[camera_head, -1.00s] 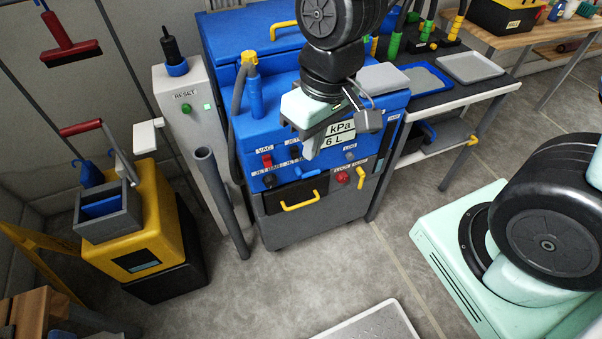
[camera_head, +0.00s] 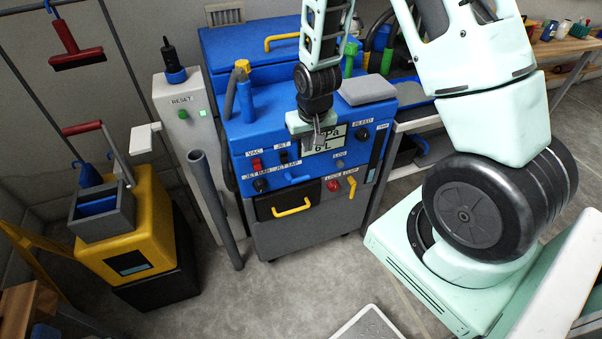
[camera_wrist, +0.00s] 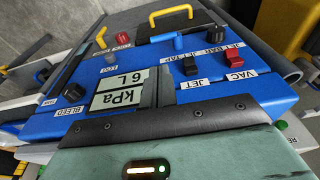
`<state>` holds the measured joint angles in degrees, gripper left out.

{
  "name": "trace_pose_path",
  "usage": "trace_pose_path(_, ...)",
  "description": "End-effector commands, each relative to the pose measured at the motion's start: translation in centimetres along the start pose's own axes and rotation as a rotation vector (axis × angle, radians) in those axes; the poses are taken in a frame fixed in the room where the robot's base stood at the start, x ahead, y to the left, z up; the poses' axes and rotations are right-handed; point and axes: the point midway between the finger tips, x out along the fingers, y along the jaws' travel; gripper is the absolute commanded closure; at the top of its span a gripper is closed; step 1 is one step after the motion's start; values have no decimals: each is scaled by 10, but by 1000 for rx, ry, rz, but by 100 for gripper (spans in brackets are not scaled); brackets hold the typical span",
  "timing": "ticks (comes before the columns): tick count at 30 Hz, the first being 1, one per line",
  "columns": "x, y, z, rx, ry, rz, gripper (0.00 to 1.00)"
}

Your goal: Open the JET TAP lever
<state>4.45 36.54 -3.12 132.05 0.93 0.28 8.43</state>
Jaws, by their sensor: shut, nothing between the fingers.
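The blue machine's front panel carries the JET TAP label with a small blue lever (camera_head: 297,177) below and right of it, angled across the panel. In the wrist view the blue lever (camera_wrist: 179,43) shows beside the JET TAP label, near the panel's far edge. My gripper (camera_head: 317,140) is above the panel, in front of the kPa / L display and up and right of the lever. In the wrist view its fingers (camera_wrist: 157,88) are together and empty, over the display's edge, apart from the lever.
Near the lever are a red VAC switch (camera_head: 256,164), a black JET BAR knob (camera_head: 260,185) and a red knob (camera_head: 333,185). A yellow drawer handle (camera_head: 292,208) sits below. A grey upright pipe (camera_head: 215,205) stands left.

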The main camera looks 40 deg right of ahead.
Motion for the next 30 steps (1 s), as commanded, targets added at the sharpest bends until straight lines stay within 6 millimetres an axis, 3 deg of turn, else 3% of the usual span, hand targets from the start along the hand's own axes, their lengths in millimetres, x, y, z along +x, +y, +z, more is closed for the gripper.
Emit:
trace_pose_path(8,12,0,1,-1,-4,0,100)
trace_pose_path(24,105,-1,2,-1,-4,-1,100)
trace_pose_path(30,128,-1,1,-1,-2,-1,100)
